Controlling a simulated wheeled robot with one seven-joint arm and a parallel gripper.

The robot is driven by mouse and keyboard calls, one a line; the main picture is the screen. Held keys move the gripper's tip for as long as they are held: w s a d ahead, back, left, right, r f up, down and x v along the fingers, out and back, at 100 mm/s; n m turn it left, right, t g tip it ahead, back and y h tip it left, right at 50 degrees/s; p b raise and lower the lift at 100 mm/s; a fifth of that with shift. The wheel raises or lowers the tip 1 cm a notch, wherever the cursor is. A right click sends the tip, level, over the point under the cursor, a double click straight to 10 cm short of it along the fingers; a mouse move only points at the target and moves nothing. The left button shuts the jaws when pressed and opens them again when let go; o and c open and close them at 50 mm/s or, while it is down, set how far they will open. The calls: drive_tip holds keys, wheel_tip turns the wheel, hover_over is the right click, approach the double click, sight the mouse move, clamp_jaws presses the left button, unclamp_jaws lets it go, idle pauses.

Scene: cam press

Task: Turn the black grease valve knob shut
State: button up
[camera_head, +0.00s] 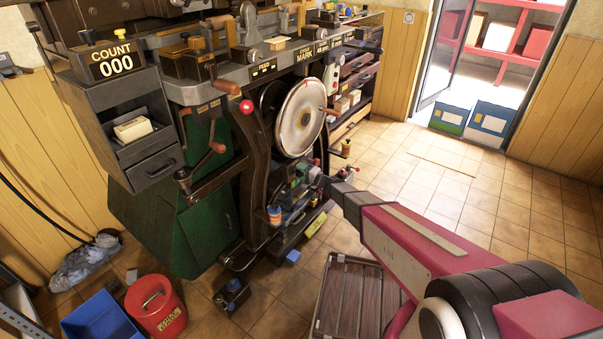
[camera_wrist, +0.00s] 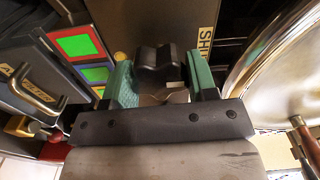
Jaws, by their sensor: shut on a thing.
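The black grease valve knob (camera_wrist: 154,58) shows in the wrist view, a dark lobed knob in front of a dark plate. My gripper (camera_wrist: 160,77) has its two green finger pads on either side of the knob and is shut on it. A cream label (camera_wrist: 207,42) reading "SHU", its end cut off, is on the plate to the right of the knob. In the head view my gripper (camera_head: 312,174) reaches into the lower part of the press (camera_head: 240,210); the knob cannot be made out there.
A large pale disc wheel (camera_head: 301,118) stands just above my gripper; its rim is close at right in the wrist view. A red-knobbed lever (camera_head: 246,106) juts out. A slatted platform (camera_head: 350,300) lies below my arm. Tiled floor at right is open.

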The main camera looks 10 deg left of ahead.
drive_tip(key=o, duration=0.9)
drive_tip(key=shift+d, duration=0.1)
drive_tip(key=v, duration=1)
drive_tip(key=shift+s+d, duration=0.15)
drive_tip(key=shift+d, duration=0.15)
